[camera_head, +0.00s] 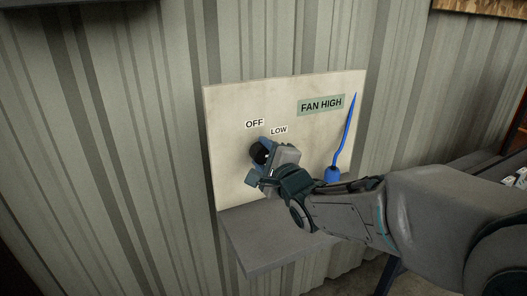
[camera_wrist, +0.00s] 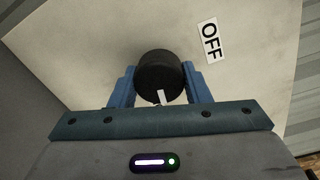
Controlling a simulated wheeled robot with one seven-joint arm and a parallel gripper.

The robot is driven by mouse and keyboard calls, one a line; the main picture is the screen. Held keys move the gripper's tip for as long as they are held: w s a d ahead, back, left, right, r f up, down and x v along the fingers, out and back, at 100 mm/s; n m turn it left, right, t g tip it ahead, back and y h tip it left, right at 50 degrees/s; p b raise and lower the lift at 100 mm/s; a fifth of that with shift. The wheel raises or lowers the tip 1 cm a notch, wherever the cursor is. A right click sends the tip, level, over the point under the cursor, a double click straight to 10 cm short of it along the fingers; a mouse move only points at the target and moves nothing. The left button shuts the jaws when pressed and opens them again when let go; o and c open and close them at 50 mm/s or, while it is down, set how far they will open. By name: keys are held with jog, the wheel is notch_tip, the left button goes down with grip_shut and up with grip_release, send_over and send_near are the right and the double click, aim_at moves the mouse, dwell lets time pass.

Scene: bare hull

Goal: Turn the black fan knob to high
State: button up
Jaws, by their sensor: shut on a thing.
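The black fan knob (camera_head: 257,151) sits on a pale panel (camera_head: 235,110) on the wall. My gripper (camera_head: 263,160) reaches it from the lower right and covers part of it. In the wrist view the black knob (camera_wrist: 158,76) lies between the two blue fingers of my gripper (camera_wrist: 160,88), which are shut on its sides. A white pointer mark shows on the knob's near side. The OFF label (camera_head: 254,123) is above the knob, the LOW label (camera_head: 279,129) is to its upper right, and the FAN HIGH label (camera_head: 321,105) is farther right.
A blue object with a long thin upright part (camera_head: 334,172) stands right of the knob, near the panel and close to my arm. A grey ledge (camera_head: 262,246) juts out below the panel. Corrugated metal wall surrounds the panel.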

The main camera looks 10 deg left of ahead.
jog(key=shift+m+p, duration=0.5)
jog(key=shift+m, duration=1.4)
jog(key=shift+f, duration=0.1)
jog(key=o, duration=1)
jog(key=b+v, duration=0.4)
jog(key=v, duration=0.9)
jog(key=shift+s+d, duration=0.25)
jog(key=shift+s, duration=0.05)
